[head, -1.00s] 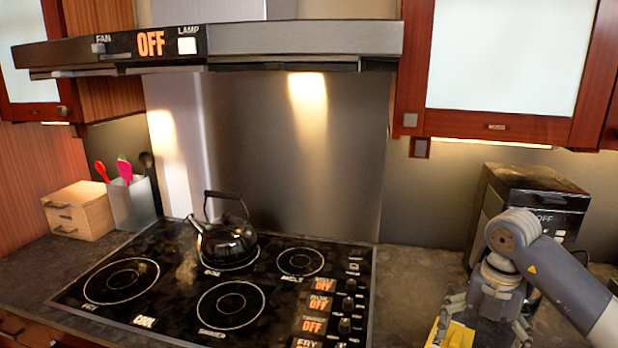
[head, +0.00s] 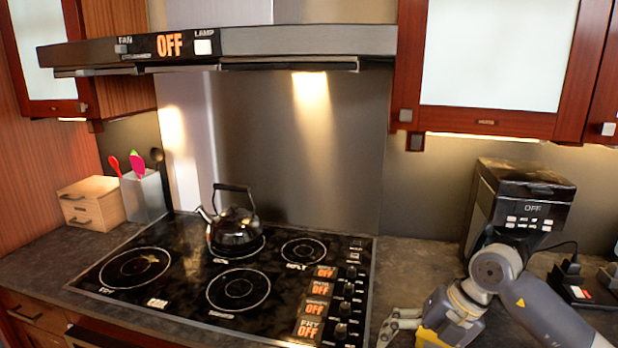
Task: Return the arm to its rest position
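My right arm comes in from the lower right, with its grey wrist over the counter right of the cooktop. My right gripper (head: 404,326) is low in the head view, near the cooktop's right edge, pointing left and down. One jointed silver finger shows; the other is hidden or cut off by the bottom edge, so its opening is unclear. A yellow patch shows under the wrist; I cannot tell whether it is part of the gripper or a separate thing. My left gripper is not in view.
A black kettle (head: 235,229) stands on a back burner of the cooktop (head: 190,285). A black appliance marked OFF (head: 524,195) stands behind my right arm. A utensil holder (head: 143,196) and small wooden drawers (head: 91,203) stand at left. The range hood (head: 290,42) hangs above.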

